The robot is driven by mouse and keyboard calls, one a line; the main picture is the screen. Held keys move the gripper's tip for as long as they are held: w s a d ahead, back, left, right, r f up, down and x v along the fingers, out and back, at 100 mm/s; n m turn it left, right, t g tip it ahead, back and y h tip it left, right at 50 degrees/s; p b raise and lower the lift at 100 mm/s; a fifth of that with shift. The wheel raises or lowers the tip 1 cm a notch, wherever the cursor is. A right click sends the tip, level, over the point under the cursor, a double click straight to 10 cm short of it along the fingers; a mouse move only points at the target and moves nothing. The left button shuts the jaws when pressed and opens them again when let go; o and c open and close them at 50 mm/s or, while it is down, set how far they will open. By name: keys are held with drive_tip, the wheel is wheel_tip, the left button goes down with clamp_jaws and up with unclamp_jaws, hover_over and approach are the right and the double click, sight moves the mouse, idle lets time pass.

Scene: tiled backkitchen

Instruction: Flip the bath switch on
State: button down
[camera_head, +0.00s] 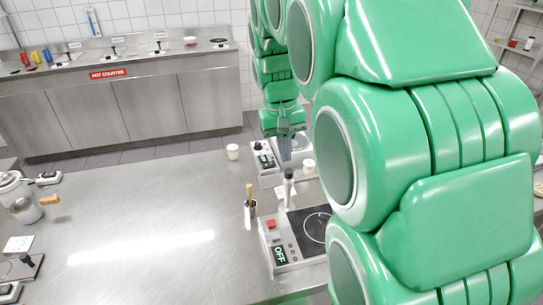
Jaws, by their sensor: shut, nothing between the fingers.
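My gripper (286,156) is shut and empty. It points down over a small unit (265,172) at the far right part of the steel table. This unit has a dark control panel (263,154) on its left side, just left of the fingers. It may be the bath, but its switch and any label are too small to read. My gripper hides part of its top. I cannot tell whether the fingers touch it.
A dark-handled tool (289,188) stands upright between the two units. The table's middle (150,210) is clear. A hot counter (120,100) runs along the back wall.

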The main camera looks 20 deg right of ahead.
drive_tip(key=w+f, duration=0.1)
drive_tip(key=w, duration=1)
hover_over(273, 162)
drive_tip(key=a, duration=0.3)
drive_tip(key=f, duration=0.3)
drive_tip(key=shift+d+f+t+h, duration=0.25)
drive_tip(key=shift+f+t+h, duration=0.05)
drive_tip(key=shift+f+t, duration=0.1)
drive_tip(key=f, duration=0.4)
drive_tip(key=d+f, duration=0.1)
drive_tip(key=f, duration=0.4)
drive_tip(key=d+f, duration=0.1)
drive_tip(key=f, duration=0.4)
drive_tip(key=shift+d+f+y, duration=0.15)
drive_tip(key=shift+f+y, duration=0.05)
drive_tip(key=shift+y, duration=0.2)
